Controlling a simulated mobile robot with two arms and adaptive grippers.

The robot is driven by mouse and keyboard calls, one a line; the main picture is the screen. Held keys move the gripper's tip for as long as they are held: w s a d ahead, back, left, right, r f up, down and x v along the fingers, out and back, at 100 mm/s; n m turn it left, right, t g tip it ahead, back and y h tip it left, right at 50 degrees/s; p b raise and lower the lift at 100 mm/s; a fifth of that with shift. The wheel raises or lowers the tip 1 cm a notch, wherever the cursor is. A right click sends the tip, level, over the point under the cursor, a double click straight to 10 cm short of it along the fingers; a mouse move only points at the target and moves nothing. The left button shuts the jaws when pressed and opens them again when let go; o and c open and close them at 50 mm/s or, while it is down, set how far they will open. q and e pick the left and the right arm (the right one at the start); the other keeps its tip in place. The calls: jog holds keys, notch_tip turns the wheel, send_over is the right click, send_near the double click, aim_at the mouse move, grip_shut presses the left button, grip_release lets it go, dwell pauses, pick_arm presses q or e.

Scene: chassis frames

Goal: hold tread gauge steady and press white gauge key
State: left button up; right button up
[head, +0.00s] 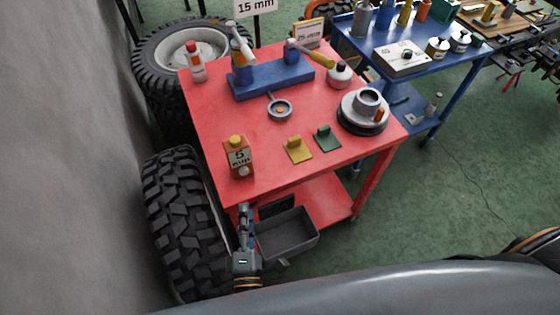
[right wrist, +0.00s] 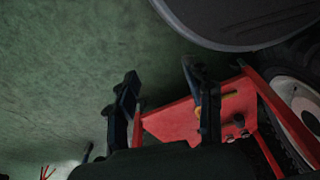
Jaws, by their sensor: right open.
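The tread gauge (head: 238,158) is an upright orange-brown block with a yellow top and dark lettering. It stands near the front left corner of the red table. Its white key (head: 243,171) is a small round button low on the front face. My left gripper (head: 244,208) is in front of the table's front edge, below the gauge and apart from it; its finger opening is not clear. My right gripper (right wrist: 161,74) shows only in the right wrist view, open and empty, with the red table beyond its fingers. The gauge cannot be made out there.
The red table (head: 205,125) also holds a blue stand (head: 270,80), a yellow plate (head: 298,150), a green plate (head: 327,138) and a round dark base (head: 362,122). A grey bin (head: 290,236) sits on the lower shelf. A large tyre (head: 172,220) stands close at left.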

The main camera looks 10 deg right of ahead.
jog(key=w+d+r+m+t+y, duration=0.2)
jog(key=w+r+m+t, duration=0.1)
jog(key=w+r+m, duration=0.9)
jog(key=w+d+r+m+t+y, duration=0.25)
jog(key=w+r+m, duration=0.35)
jog(key=w, duration=0.9)
jog(key=m+t+y, duration=0.3)
jog(key=m+y, duration=0.3)
jog(key=y, duration=0.4)
send_near(240, 141)
jog(key=x, duration=1.1)
jog(key=shift+a, duration=0.2)
